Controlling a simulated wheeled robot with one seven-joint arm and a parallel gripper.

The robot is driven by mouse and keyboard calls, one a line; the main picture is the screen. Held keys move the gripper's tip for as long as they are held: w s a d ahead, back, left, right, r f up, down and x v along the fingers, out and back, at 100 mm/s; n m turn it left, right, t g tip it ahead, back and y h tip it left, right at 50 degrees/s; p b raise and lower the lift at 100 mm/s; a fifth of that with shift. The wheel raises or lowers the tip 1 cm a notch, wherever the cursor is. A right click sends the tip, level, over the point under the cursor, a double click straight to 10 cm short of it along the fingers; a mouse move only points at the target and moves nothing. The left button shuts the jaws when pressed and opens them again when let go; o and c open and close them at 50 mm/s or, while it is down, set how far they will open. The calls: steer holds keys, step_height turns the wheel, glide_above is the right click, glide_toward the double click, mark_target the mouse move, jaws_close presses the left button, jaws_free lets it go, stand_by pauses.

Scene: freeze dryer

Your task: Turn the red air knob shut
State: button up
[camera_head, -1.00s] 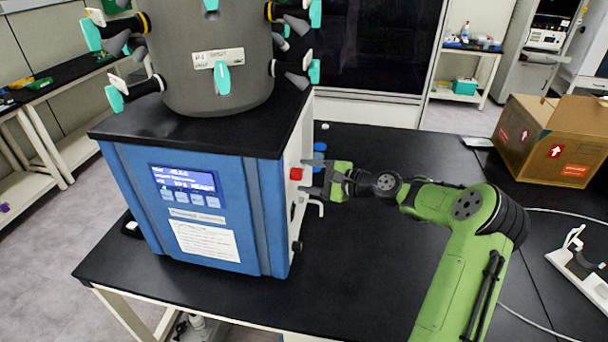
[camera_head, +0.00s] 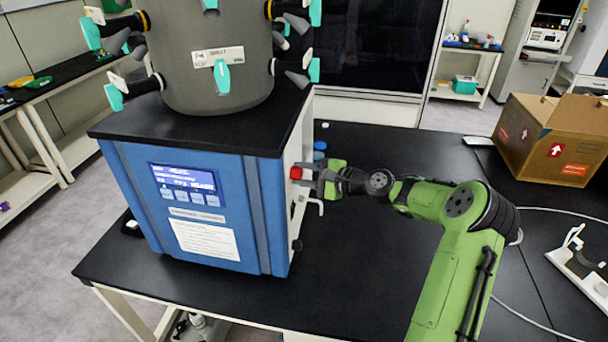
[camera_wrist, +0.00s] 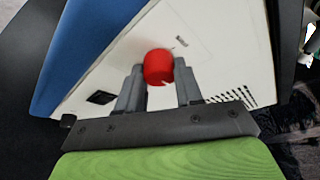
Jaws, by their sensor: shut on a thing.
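The red air knob (camera_head: 296,173) sticks out of the white right side panel of the blue freeze dryer (camera_head: 205,210). In the wrist view the red knob (camera_wrist: 158,67) sits between the tips of my two grey fingers. My gripper (camera_head: 305,174) reaches the knob from the right, and it also shows in the wrist view (camera_wrist: 159,76). The fingers are shut on the knob, one on each side. The knob's turn position cannot be read, as no clear mark shows on it.
A blue knob or fitting (camera_head: 320,150) stands behind my gripper on the same side. A white bent handle (camera_head: 318,205) is just below it. A cardboard box (camera_head: 550,140) stands at the right. The black bench top (camera_head: 350,270) is clear in front.

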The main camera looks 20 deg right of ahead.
steer(key=shift+f, duration=0.15)
steer(key=shift+f+n+t+y+b, duration=0.1)
steer(key=shift+n+t+y+b, duration=0.65)
steer(key=shift+n+b, duration=2.55)
steer(key=shift+f+n+t+y+b, duration=0.15)
steer(key=shift+n+t+y+b, duration=0.6)
steer(key=shift+n+b, duration=2.55)
steer(key=shift+f+n+t+y+b, duration=0.15)
steer(key=shift+n+y+b, duration=1.05)
steer(key=shift+n+b, duration=2.1)
steer(key=shift+r+m+b, duration=0.1)
steer(key=shift+m+b, duration=0.6)
steer(key=shift+b, duration=0.2)
steer(key=o, duration=1)
steer(key=shift+r, duration=0.1)
steer(key=shift+o, duration=0.2)
